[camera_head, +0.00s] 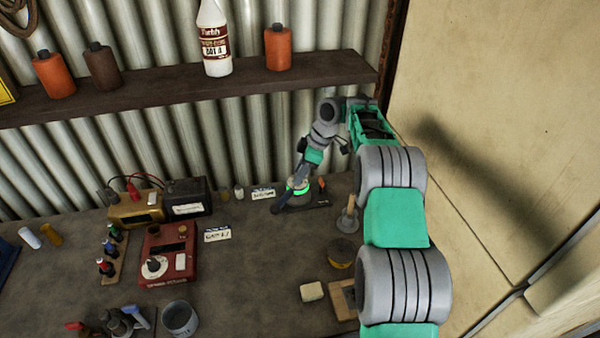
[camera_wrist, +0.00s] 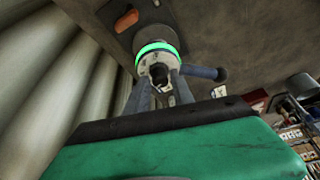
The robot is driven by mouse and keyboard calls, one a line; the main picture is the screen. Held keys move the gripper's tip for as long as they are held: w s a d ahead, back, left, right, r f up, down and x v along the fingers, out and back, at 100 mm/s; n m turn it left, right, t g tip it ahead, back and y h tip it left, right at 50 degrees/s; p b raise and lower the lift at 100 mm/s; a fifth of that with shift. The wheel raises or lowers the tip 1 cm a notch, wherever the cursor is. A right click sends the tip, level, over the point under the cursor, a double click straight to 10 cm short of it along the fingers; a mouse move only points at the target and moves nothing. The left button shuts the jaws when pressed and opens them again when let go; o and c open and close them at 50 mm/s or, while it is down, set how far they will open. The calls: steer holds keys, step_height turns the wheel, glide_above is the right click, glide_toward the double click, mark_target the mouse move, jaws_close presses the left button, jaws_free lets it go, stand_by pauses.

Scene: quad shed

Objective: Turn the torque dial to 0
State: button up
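A grey round fitting with a glowing green ring (camera_head: 298,188) stands on the bench near the back wall. It has a dark handle out to one side and also shows in the wrist view (camera_wrist: 157,47). My gripper (camera_wrist: 160,78) is right at the fitting, its two fingers apart and reaching toward a dark centre piece. I cannot tell whether they touch it. A red box (camera_head: 170,255) to the left carries a round dial with a white knob (camera_head: 155,266). No lettering is readable enough to tell which of these is the torque dial.
Labels (camera_head: 218,234) stand on the bench. A yellowish box (camera_head: 136,211) and a black box (camera_head: 188,196) are at the back left. A grey cup (camera_head: 180,318), a yellow tin (camera_head: 341,252) and a pale block (camera_head: 312,291) stand nearer. A shelf (camera_head: 200,92) with bottles runs above.

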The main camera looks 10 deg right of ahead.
steer(key=shift+o, duration=1.3)
steer(key=s+d+r+p, duration=0.1)
steer(key=s+d, duration=0.2)
steer(key=d, duration=0.9)
steer(key=shift+s, duration=0.4)
